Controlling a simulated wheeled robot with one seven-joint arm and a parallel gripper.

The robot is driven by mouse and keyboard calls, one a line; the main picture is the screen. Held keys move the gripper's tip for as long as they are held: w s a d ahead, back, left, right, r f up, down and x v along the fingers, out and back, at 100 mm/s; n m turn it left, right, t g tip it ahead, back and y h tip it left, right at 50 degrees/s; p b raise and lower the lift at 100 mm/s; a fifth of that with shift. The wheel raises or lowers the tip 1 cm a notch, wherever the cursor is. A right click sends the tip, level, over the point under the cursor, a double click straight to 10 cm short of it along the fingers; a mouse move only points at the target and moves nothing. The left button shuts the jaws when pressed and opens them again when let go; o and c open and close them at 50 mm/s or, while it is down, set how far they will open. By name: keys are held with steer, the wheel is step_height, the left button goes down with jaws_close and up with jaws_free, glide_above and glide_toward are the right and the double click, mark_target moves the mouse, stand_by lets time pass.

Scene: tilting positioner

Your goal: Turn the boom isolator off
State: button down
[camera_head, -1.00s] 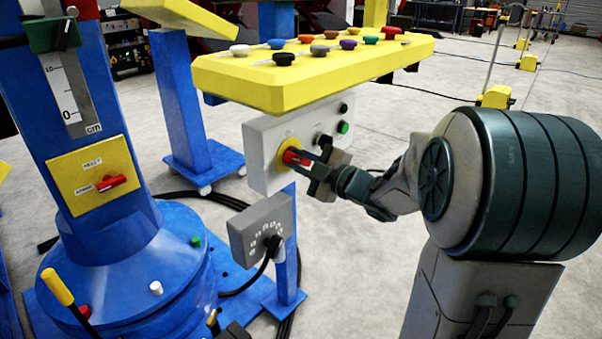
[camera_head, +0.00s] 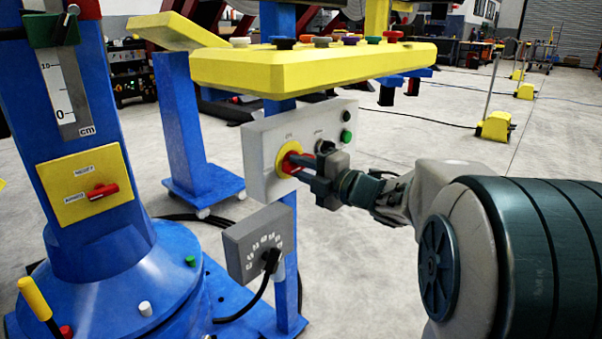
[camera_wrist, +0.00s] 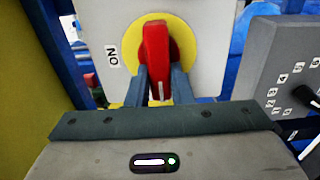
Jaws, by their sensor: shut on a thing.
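The isolator is a red handle (camera_head: 288,163) on a round yellow plate (camera_head: 281,153), on the front of a light grey box (camera_head: 262,166) under the yellow console. My gripper (camera_head: 305,168) is at the handle from the right in the head view. In the wrist view, the red handle (camera_wrist: 156,50) stands upright in the picture between my two gripper fingers (camera_wrist: 161,82), its white line at the lower end. An ON label (camera_wrist: 113,57) lies left of the yellow plate there, sideways to the handle. My gripper is shut on the handle. The fingers partly hide the plate.
A yellow console (camera_head: 320,72) with coloured buttons overhangs the box. Left is a blue column (camera_head: 75,130) with another red switch (camera_head: 103,191) on a yellow panel.

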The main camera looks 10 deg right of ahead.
steer(key=shift+f, duration=0.1)
steer(key=c, duration=1.3)
jaws_free()
steer(key=p+v, duration=0.4)
steer(key=v, duration=1)
